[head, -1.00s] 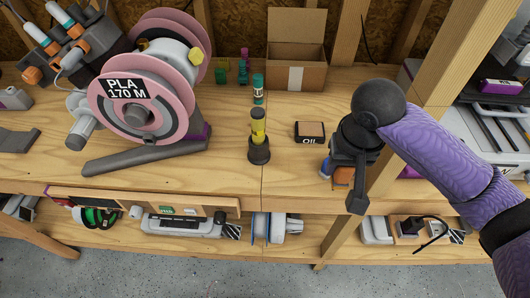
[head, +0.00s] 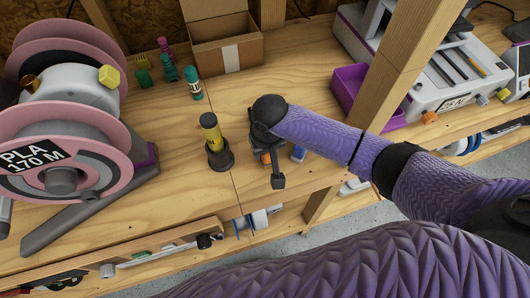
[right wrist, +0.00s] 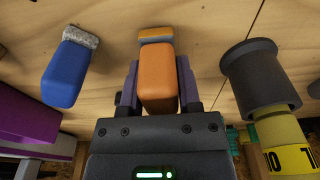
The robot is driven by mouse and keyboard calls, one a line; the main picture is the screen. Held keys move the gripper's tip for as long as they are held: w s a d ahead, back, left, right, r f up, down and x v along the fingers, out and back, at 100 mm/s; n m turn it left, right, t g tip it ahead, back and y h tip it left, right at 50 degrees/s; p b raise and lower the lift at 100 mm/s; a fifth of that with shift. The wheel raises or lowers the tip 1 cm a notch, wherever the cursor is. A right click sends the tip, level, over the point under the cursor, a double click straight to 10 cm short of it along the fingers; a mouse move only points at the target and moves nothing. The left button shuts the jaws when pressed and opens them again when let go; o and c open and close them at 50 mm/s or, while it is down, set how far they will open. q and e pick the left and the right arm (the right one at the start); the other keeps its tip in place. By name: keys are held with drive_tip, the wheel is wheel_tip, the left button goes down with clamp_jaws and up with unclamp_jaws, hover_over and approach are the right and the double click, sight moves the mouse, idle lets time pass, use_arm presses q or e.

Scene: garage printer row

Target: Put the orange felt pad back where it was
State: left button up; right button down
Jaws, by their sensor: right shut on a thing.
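The orange felt pad (right wrist: 157,75) is a small orange block with a thin grey band near its far end. My right gripper (right wrist: 158,92) is shut on it, one finger on each side, and the pad's far end points at the wooden bench top. I cannot tell whether it touches. In the head view my right gripper (head: 268,155) is over the bench, just right of the black-based yellow cylinder (head: 211,135), and only a bit of orange shows under it. A blue block with a grey fuzzy end (right wrist: 68,70) stands to its right in the head view. My left gripper is out of view.
An open cardboard box (head: 232,55) is at the back. A purple bin (head: 355,92) and a printer (head: 440,80) are to the right, past a wooden post (head: 405,70). A large pink spool (head: 85,140) fills the left.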

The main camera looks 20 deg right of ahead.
drive_tip(key=shift+f, duration=0.45)
drive_tip(key=shift+c, duration=1.5)
unclamp_jaws()
drive_tip(key=r+p, duration=0.1)
drive_tip(key=r, duration=0.3)
drive_tip(key=s+r+p, duration=0.1)
drive_tip(key=r+p, duration=0.1)
drive_tip(key=r, duration=0.2)
drive_tip(key=r+p, duration=0.2)
drive_tip(key=r, duration=0.1)
drive_tip(key=shift+s+r, duration=0.15)
drive_tip(key=shift+r, duration=0.25)
drive_tip(key=shift+s+r, duration=0.1)
drive_tip(key=shift+r, duration=0.15)
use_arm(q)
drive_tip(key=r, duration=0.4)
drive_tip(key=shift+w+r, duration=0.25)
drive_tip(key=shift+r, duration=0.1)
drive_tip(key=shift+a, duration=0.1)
